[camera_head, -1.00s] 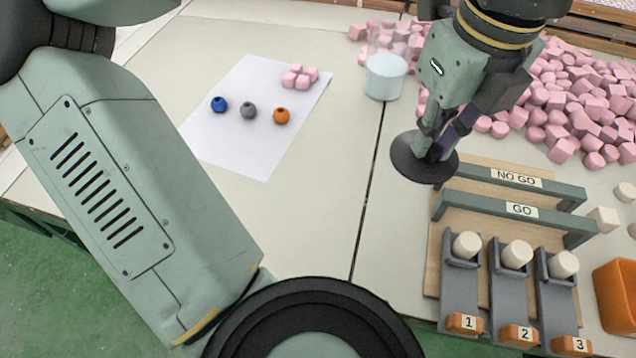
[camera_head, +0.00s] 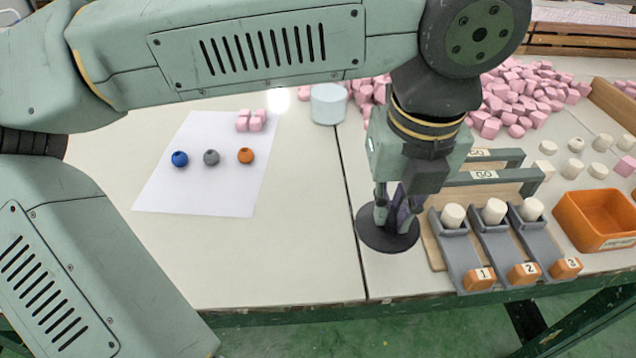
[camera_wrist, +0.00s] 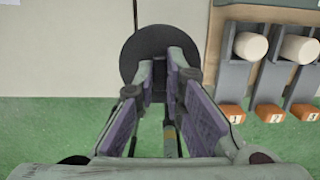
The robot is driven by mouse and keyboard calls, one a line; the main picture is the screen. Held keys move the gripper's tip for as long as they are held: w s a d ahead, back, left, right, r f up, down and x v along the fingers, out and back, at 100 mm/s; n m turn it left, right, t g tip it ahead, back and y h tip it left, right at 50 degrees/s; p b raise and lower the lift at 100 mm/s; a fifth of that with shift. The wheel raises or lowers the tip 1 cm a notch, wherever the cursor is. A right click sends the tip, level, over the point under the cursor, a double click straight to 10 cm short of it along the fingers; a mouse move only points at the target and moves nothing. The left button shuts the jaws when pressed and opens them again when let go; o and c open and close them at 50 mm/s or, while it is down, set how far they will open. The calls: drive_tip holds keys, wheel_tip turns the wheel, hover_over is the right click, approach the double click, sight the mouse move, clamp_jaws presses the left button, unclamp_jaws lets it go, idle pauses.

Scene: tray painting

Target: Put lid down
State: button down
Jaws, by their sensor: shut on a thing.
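A round dark lid (camera_head: 388,236) is held by my gripper (camera_head: 392,222) in the head view. The lid lies flat beneath the fingertips, over the front part of the table, left of the numbered grey chutes. In the wrist view the dark lid (camera_wrist: 150,55) shows beyond the fingertips of my gripper (camera_wrist: 160,85), which close on its middle. I cannot tell whether the lid touches the table. The pale blue-white container (camera_head: 328,104) stands at the back of the table, left of my wrist.
A wooden board with grey GO and NO GO bars (camera_head: 484,176) and chutes (camera_head: 470,250) stands just right of the lid. An orange bin (camera_head: 590,222) is farther right. A white sheet (camera_head: 200,200) with three beads and pink cubes lies left. Pink pieces (camera_head: 520,95) cover the back.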

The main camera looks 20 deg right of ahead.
drive_tip(key=w+a, duration=0.1)
drive_tip(key=w, duration=0.3)
drive_tip(key=w+a+f+p, duration=0.1)
drive_tip(key=w, duration=0.4)
drive_tip(key=w+a+p, duration=0.1)
drive_tip(key=w, duration=0.4)
drive_tip(key=shift+a+f, duration=0.2)
drive_tip(key=shift+f+p, duration=0.3)
drive_tip(key=shift+f, duration=1.45)
drive_tip(key=shift+f, duration=0.2)
drive_tip(key=c, duration=1.7)
unclamp_jaws()
drive_tip(key=shift+r, duration=0.1)
drive_tip(key=shift+r, duration=0.2)
drive_tip(key=r, duration=0.4)
drive_tip(key=s+r, duration=0.1)
drive_tip(key=r, duration=0.6)
drive_tip(key=shift+s+a+r, duration=0.2)
drive_tip(key=shift+r, duration=0.15)
drive_tip(key=shift+s, duration=0.1)
